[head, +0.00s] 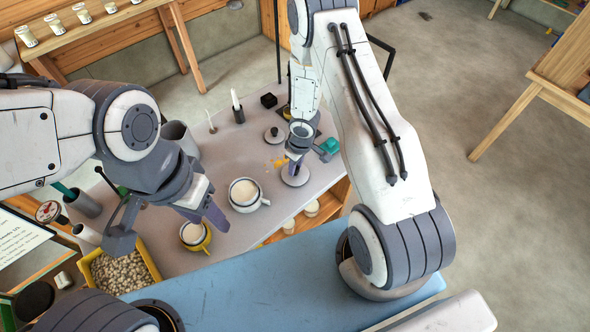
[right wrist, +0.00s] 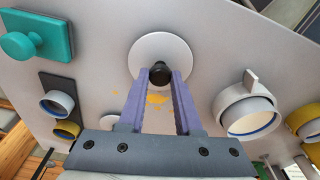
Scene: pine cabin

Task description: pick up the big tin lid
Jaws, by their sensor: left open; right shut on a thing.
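The big tin lid (right wrist: 160,48) is a pale round disc with a black knob, and it also shows in the head view (head: 295,180) on the grey worktop's right side. My right gripper (right wrist: 160,76) is over the lid, its purple fingers shut on the black knob. I cannot tell whether the lid touches the worktop. A smaller lid (head: 275,135) with a dark knob lies behind it. My left gripper (head: 165,228) is open and empty, above the worktop's front left.
A white pot (head: 245,195) and a yellow mug (head: 195,237) stand left of the lid. A teal block (right wrist: 38,38) sits close by on its other side. A yellow crate of pebbles (head: 122,272) is at front left. A candle (head: 237,107) stands behind.

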